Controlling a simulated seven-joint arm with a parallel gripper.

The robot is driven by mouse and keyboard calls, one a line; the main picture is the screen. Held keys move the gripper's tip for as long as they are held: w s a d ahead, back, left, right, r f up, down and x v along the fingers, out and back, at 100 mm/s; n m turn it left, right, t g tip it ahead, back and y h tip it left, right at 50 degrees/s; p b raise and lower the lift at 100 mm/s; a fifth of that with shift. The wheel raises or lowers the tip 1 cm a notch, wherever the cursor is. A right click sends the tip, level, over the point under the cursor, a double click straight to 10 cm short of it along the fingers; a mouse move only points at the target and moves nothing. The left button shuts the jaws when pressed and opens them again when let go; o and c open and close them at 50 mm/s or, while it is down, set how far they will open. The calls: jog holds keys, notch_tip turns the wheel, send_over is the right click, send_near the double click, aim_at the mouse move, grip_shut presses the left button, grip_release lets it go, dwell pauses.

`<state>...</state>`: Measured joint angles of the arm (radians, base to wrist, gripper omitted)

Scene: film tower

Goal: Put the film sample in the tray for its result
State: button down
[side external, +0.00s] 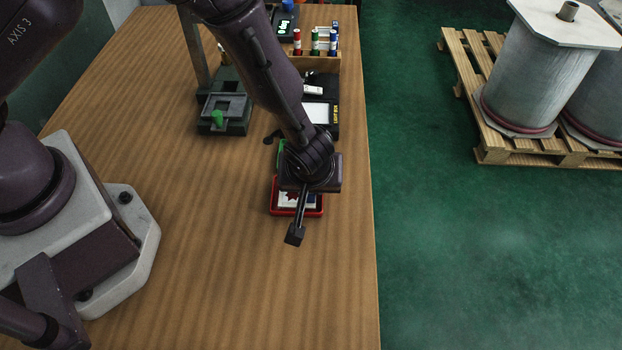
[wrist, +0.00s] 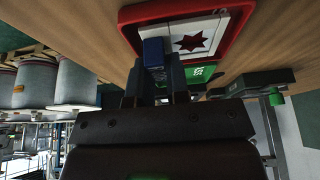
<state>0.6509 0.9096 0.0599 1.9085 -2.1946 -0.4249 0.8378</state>
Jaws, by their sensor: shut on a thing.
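My gripper (wrist: 155,85) is shut on a small blue block (wrist: 153,52), which appears to belong to the film sample; the rest of the sample is hard to make out. The red tray (wrist: 236,40) lies just beyond the fingertips, with a white panel bearing a dark red star (wrist: 193,40). In the side view, my gripper (side external: 310,180) is over the red tray (side external: 272,209) and its fingertips are hidden. A bit of blue shows there at the tray's right. I cannot tell whether the sample touches the tray. A green tray (wrist: 200,74) adjoins it, mostly hidden.
A light box (side external: 318,112) with a white panel stands behind the trays. Further back are a wooden rack (side external: 315,60) of coloured markers and a device with a green display (side external: 287,24). A dark fixture with a green knob (side external: 225,105) stands left. The front table is clear.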

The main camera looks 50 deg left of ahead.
jog(key=shift+f, duration=0.35)
jog(key=c, duration=1.1)
grip_release()
jog(key=shift+r, duration=0.15)
jog(key=shift+r, duration=0.25)
jog(key=v, duration=1.2)
